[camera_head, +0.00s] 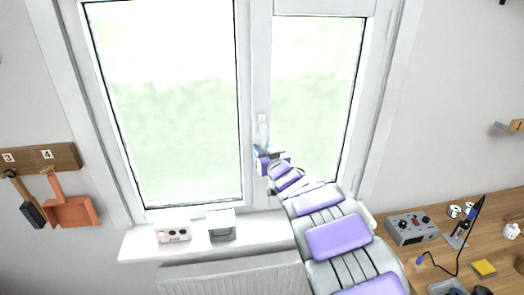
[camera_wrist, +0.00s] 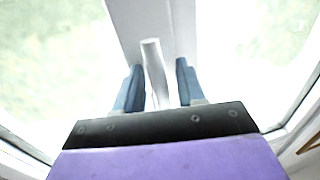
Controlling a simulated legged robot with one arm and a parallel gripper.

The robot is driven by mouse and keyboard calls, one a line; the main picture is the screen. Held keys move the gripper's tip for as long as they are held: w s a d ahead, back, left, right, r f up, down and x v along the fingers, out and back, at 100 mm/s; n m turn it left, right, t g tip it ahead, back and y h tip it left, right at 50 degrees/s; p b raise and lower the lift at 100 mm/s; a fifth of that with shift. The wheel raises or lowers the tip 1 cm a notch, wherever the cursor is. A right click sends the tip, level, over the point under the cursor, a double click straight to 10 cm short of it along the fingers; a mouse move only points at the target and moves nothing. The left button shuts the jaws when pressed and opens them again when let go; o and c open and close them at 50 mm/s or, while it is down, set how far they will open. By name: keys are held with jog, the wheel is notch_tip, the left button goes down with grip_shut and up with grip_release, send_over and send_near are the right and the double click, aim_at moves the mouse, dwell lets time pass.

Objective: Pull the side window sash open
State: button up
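The window has a wide left sash (camera_head: 243,100) and a narrower right side sash (camera_head: 358,100), both appearing closed. A white handle (camera_head: 262,130) stands on the frame between the panes, pointing down. My gripper (camera_head: 262,150) is at the handle's lower part. In the wrist view, the two blue fingers of my gripper (camera_wrist: 161,80) stand apart on either side of the white handle (camera_wrist: 155,70). A gap shows between the handle and the right finger; contact at the left finger is unclear. My arm hides the lower part of the side sash.
A white sill (camera_head: 140,243) below carries a small white box (camera_head: 173,231) and a grey box (camera_head: 221,225), with a radiator (camera_head: 230,277) underneath. A dustpan (camera_head: 70,211) hangs at left. A wooden desk (camera_head: 500,240) with a grey device (camera_head: 411,229) stands at right.

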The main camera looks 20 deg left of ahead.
jog(key=shift+d+r, duration=0.1)
jog(key=shift+d, duration=0.25)
jog(key=shift+c, duration=1.3)
jog(key=shift+s+a, duration=0.1)
jog(key=shift+a, duration=0.2)
grip_shut()
jog(key=shift+d, duration=0.15)
jog(key=w+d+r+n+h+p, duration=0.3)
jog(key=d+r+n, duration=0.3)
jog(key=n, duration=0.9)
jog(key=shift+w+r+h, duration=0.4)
jog(key=shift+w, duration=0.05)
